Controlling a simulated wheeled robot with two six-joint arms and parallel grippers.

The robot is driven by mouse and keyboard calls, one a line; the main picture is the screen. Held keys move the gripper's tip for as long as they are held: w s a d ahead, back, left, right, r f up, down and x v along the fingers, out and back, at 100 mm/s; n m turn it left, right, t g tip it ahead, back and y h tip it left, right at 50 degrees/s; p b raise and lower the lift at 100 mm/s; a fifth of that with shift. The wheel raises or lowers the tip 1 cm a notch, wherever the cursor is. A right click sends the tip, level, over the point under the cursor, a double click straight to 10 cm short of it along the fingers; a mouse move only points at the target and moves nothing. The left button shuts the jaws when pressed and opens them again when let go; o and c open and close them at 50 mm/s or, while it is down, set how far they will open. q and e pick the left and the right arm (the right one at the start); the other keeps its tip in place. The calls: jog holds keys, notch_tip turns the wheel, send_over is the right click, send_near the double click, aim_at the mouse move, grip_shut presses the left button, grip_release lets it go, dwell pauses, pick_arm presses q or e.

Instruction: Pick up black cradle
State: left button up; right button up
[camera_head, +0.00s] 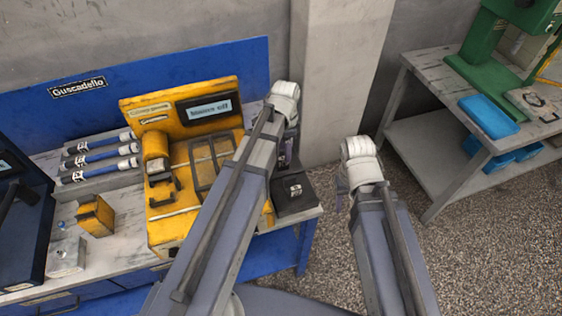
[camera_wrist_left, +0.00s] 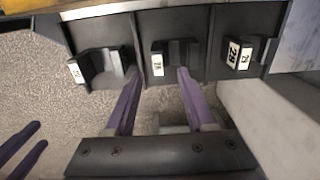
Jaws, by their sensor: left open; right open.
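I cannot tell which is the black cradle. In the head view a black labelled piece (camera_head: 294,190) shows at the bench's right end. My left gripper (camera_wrist_left: 157,74), with purple fingers, is open; its tips point at the middle piece, one to each side in the picture. Contact is not clear. My right gripper (camera_wrist_left: 20,150) is open and empty, off to the left in the wrist view.
A yellow machine (camera_head: 175,190) stands on the bench, left of my left arm. A grey pillar (camera_head: 335,80) rises behind the bench's right end. A grey table (camera_head: 440,100) stands apart at the right, with open floor before it.

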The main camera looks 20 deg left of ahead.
aim_at(283, 158)
pick_arm(q)
jog(key=f+b, duration=0.4)
jog(key=f, duration=0.1)
jog(key=shift+s+a+f+b, duration=0.1)
jog(key=shift+s+a+b, duration=0.1)
jog(key=shift+s+b, duration=0.15)
jog(key=shift+c, duration=0.3)
grip_shut()
dwell(0.8)
